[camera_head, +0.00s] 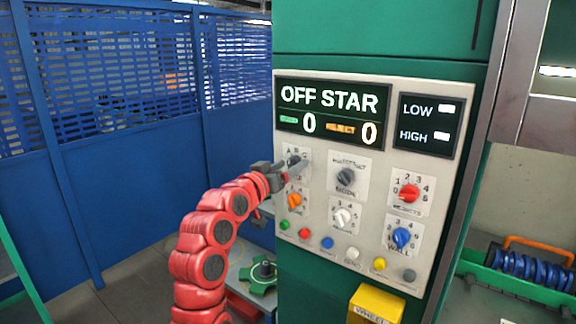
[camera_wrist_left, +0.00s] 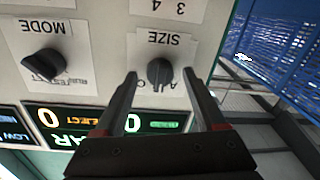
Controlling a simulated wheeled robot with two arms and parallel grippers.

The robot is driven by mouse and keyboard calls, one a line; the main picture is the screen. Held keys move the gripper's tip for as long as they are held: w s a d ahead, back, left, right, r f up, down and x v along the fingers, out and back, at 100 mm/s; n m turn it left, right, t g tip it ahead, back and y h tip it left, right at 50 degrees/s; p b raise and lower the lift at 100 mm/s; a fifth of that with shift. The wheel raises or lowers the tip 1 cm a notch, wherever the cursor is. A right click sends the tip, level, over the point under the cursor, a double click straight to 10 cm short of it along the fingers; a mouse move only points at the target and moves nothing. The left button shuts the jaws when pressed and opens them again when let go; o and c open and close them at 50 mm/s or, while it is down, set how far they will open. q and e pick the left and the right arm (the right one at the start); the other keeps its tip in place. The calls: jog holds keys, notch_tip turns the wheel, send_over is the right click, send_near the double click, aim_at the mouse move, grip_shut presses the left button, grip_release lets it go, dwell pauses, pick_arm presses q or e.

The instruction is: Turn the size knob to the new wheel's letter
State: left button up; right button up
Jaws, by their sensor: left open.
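The size knob (camera_head: 294,160) is a small black knob on a white label at the upper left of the grey control panel (camera_head: 380,130). The left wrist view shows it upside down, the black knob (camera_wrist_left: 160,72) under the word SIZE, with letters partly visible around it. My left gripper (camera_head: 288,166) is open in front of it. In the left wrist view the two fingers of my left gripper (camera_wrist_left: 160,76) stand on either side of the knob, with gaps visible. I cannot tell which letter the knob points to. My right gripper is not in view.
A black mode knob (camera_head: 346,176) sits right of the size knob, with orange, white, red and blue knobs around. Coloured buttons line the panel bottom. The display (camera_head: 330,108) reads OFF STAR. A yellow box (camera_head: 375,303) marked WHEEL is below. A blue fence (camera_head: 130,150) stands left.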

pick_arm(q)
grip_shut()
jog(key=shift+n, duration=1.2)
jog(key=shift+r+n+p, duration=0.1)
jog(key=shift+n+p, duration=0.35)
jog(key=shift+n, duration=0.35)
jog(key=n+p, duration=0.2)
jog(key=n, duration=0.2)
jog(key=shift+n+g, duration=0.3)
jog(key=shift+p, duration=0.3)
